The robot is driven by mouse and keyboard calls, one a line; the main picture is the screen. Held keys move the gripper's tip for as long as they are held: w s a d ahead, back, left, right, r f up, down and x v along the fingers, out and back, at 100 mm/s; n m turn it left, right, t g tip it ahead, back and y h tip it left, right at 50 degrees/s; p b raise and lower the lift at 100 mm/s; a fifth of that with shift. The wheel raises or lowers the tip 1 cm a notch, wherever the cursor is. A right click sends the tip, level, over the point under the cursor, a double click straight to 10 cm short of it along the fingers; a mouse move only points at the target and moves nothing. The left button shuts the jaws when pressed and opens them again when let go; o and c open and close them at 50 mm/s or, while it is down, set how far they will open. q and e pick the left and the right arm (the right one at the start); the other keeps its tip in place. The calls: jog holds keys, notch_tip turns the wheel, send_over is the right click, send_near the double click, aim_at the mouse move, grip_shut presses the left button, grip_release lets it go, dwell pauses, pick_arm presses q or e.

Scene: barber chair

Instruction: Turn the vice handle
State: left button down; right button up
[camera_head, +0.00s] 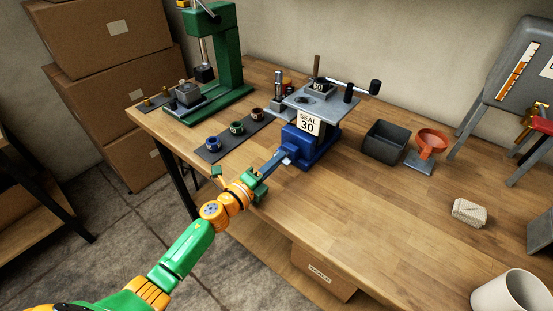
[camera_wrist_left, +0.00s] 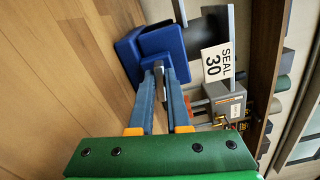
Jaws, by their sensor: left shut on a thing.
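The blue vice (camera_head: 318,150) stands near the front edge of the workbench, with a grey plate above it and a white "SEAL 30" card (camera_head: 308,123) on its front. My left gripper (camera_head: 286,155) reaches in from the front left, its blue-grey fingers at the vice's front. In the left wrist view the fingers come together at the blue vice (camera_wrist_left: 165,40). They are shut on a small dark grey piece, the vice handle (camera_wrist_left: 159,73), mostly hidden between the fingertips (camera_wrist_left: 161,78). My right gripper is not in view.
A green press (camera_head: 228,50) stands at the back left. A dark mat (camera_head: 230,140) with several small coloured cups lies left of the vice. A dark grey bin (camera_head: 385,142) and an orange funnel (camera_head: 432,140) stand right. The bench's front middle is clear.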

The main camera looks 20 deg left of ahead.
pick_arm(q)
jog(key=shift+n, duration=1.1)
jog(key=c, duration=0.9)
grip_release()
jog(key=shift+f, duration=0.1)
jog(key=v, duration=0.7)
